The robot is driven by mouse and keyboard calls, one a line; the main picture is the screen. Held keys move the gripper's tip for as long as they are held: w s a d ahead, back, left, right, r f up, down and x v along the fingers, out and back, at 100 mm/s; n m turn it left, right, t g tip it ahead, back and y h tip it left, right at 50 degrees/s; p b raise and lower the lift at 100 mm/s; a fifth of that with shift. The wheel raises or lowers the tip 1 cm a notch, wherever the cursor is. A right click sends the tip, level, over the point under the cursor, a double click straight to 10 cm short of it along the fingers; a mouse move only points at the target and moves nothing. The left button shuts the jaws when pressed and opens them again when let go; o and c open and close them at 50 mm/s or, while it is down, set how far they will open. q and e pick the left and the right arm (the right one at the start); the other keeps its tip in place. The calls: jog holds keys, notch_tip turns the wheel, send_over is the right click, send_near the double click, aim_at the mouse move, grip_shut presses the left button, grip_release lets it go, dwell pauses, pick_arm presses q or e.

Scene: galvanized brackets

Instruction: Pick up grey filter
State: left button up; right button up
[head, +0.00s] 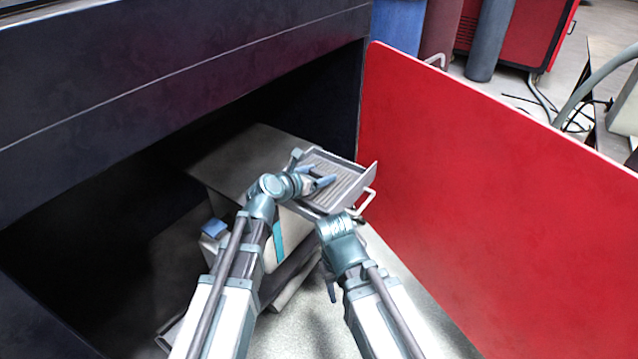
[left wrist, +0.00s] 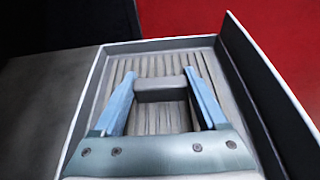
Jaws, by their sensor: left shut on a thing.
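The grey filter (head: 343,182) is a ribbed panel lying in a shallow open drawer (head: 369,175) of a grey unit. In the left wrist view the filter (left wrist: 150,66) fills the tray and has a small raised grey block near its middle. My left gripper (head: 312,172) is over the drawer. In the left wrist view its two blue fingers (left wrist: 160,92) are shut on that block, one on each side. My right gripper (head: 330,288) hangs low in front of the unit, apart from the filter. Its jaw opening is not clear.
The grey unit (head: 245,150) stands inside a dark cabinet (head: 180,75) that overhangs it. A large red panel (head: 480,190) stands close on the right. The drawer's white handle (head: 367,201) sticks out toward it. Pale floor (head: 310,325) shows below.

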aim_at(319, 172)
pick_arm(q)
jog(key=shift+r, duration=0.1)
jog(key=shift+c, duration=0.2)
notch_tip(319, 172, up, 10)
jog(key=p, duration=1)
